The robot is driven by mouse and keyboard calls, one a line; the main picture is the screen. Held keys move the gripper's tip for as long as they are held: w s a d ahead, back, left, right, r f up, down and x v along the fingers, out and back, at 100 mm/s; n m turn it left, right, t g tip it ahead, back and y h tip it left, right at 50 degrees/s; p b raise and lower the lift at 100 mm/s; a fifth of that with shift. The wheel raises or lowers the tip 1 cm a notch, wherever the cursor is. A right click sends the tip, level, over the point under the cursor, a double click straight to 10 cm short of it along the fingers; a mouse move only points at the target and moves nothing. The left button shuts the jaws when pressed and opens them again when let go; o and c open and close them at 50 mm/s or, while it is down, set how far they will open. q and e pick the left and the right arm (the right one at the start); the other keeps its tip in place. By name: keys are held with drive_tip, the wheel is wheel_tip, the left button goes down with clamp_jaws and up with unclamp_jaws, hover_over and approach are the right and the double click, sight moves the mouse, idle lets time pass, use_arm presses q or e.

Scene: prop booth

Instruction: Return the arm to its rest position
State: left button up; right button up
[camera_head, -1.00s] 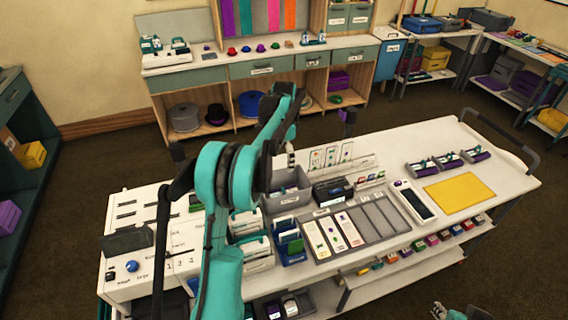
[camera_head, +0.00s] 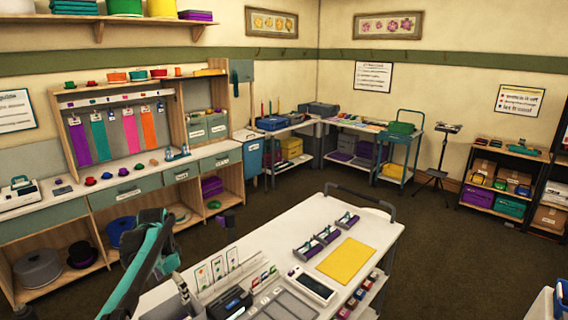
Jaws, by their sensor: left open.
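My left arm, teal and dark grey, comes in at the lower left of the head view. Its gripper (camera_head: 184,292) hangs over the near left part of the white worktop cart (camera_head: 368,228), with its pale fingers open. The fingers look empty, and the bottom edge of the picture cuts off what lies below them. My right arm and gripper are not in view.
Beside the gripper stand upright cards (camera_head: 217,268) and a dark box (camera_head: 232,303). Farther right on the cart are a white tablet (camera_head: 312,284), a yellow mat (camera_head: 345,260) and small grey trays (camera_head: 326,235). Floor between cart and back shelves is clear.

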use_arm(q)
drive_tip(key=s+d+r+n+t+b, duration=0.1)
drive_tip(key=s+d+n+t+b, duration=0.25)
drive_tip(key=s+d, duration=0.9)
drive_tip(key=s+d+f+n+t+b, duration=0.1)
drive_tip(key=s+d+f, duration=0.1)
drive_tip(key=s+f, duration=0.2)
drive_tip(key=s+d+f+n+t+b, duration=0.1)
drive_tip(key=s+f, duration=0.3)
drive_tip(key=s, duration=0.5)
drive_tip(key=shift+s+d+n+t+b, duration=0.4)
drive_tip(key=shift+d+n, duration=0.25)
drive_tip(key=shift+d, duration=0.25)
